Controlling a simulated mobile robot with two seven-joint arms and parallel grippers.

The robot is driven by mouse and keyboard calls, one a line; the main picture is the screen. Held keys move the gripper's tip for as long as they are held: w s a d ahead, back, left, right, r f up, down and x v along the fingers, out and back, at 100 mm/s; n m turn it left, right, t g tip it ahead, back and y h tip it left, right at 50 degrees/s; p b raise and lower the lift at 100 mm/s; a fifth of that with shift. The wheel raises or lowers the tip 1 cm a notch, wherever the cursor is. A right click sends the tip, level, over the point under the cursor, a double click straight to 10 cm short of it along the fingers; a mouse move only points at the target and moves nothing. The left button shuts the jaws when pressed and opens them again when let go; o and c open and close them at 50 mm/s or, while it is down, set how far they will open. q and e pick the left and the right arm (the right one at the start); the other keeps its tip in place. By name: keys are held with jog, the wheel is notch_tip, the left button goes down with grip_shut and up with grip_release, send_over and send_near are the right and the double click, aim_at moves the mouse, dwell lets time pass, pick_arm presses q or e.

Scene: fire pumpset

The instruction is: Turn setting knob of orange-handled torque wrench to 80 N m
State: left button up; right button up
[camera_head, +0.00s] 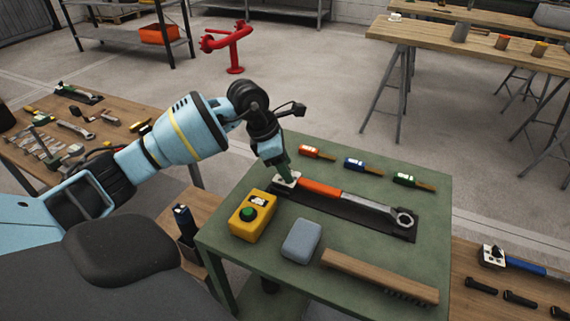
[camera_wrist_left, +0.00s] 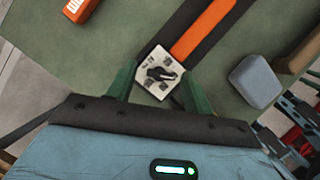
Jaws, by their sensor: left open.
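The orange-handled torque wrench (camera_head: 345,197) lies on a dark mat on the green table, with its ring head (camera_head: 403,220) at the right. Its orange handle (camera_wrist_left: 201,27) also shows in the left wrist view. At the handle's left end is a white setting plate with a dark knob (camera_wrist_left: 160,75); the marks are too small to read. My left gripper (camera_head: 284,176) is over that end. In the left wrist view its green fingers (camera_wrist_left: 155,87) stand apart, one on each side of the white plate. I cannot tell whether they touch it. My right gripper is not in view.
A yellow box with a green button (camera_head: 252,214), a grey-blue block (camera_head: 301,241) and a wooden brush (camera_head: 380,276) lie in front of the wrench. Several small coloured-handled tools lie behind it, including a red one (camera_head: 316,152). A tool bench (camera_head: 110,135) stands at the left.

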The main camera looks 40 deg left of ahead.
pick_arm(q)
jog(key=shift+f, duration=0.1)
jog(key=c, duration=1)
jog(key=shift+w+m+g+b, duration=0.1)
jog(key=shift+m+g+b, duration=0.25)
jog(key=shift+m, duration=0.55)
jog(key=m+g, duration=0.1)
jog(key=m, duration=0.1)
jog(key=m+h+b, duration=0.1)
jog(key=m, duration=0.1)
jog(key=shift+w+a+m+g, duration=0.1)
jog(key=shift+m+g, duration=0.2)
jog(key=shift+g, duration=0.05)
jog(key=m+b, duration=0.1)
jog(key=m, duration=0.1)
jog(key=m+g+b, duration=0.1)
jog(key=m, duration=0.1)
jog(key=shift+w+g, duration=0.1)
jog(key=shift+g, duration=0.2)
jog(key=shift+m, duration=0.6)
jog(key=shift+g, duration=0.3)
